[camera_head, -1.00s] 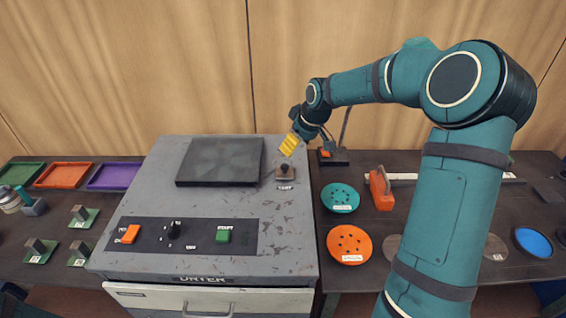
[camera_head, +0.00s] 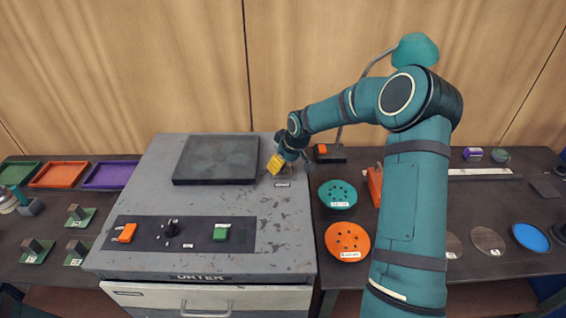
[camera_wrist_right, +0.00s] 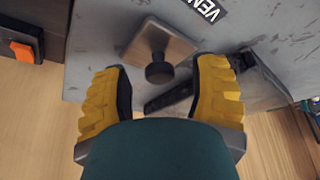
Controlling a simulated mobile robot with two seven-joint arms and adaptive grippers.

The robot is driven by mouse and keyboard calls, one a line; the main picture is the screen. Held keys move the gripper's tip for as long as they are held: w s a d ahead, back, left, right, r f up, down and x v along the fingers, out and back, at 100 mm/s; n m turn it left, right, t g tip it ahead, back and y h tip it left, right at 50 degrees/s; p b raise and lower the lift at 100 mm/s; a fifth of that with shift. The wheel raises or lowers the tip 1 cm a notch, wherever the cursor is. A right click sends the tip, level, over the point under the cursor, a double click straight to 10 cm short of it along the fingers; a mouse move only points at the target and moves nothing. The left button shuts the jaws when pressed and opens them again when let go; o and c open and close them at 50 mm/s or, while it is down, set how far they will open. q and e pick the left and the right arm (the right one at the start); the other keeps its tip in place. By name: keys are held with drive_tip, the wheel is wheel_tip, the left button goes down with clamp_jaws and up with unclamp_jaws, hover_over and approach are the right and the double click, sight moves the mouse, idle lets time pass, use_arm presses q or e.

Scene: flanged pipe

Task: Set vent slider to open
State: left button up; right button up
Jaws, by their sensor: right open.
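The vent slider (camera_wrist_right: 158,73) shows in the right wrist view as a dark round knob on a square, brownish metal plate (camera_wrist_right: 170,45). A partly cut-off label starting "VEN" (camera_wrist_right: 204,8) is beside it. In the head view my gripper hides the knob, and the label (camera_head: 283,184) lies just below. My right gripper (camera_head: 275,165) has yellow fingers and is low over the dryer top (camera_head: 225,200). In the right wrist view the open fingers (camera_wrist_right: 163,75) stand on either side of the knob, with gaps on both sides. My left gripper is not in view.
A dark square lid (camera_head: 216,160) lies left of my gripper. The control panel (camera_head: 195,234) is at the dryer's front. A lamp (camera_head: 415,50) with an orange-switched base (camera_head: 330,153) stands on the right table, with sanding discs (camera_head: 347,241) in front. The wooden wall is close behind.

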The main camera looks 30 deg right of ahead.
drive_tip(key=shift+c, duration=0.4)
clamp_jaws()
drive_tip(key=w+d, duration=0.1)
drive_tip(key=w, duration=0.1)
drive_tip(key=w+d, duration=0.1)
drive_tip(key=w, duration=0.1)
drive_tip(key=w+d+p, duration=0.1)
drive_tip(key=w+d, duration=0.1)
drive_tip(key=shift+w, duration=0.3)
drive_tip(key=shift+w+d, duration=0.1)
drive_tip(key=shift+w, duration=0.05)
drive_tip(key=shift+r, duration=0.1)
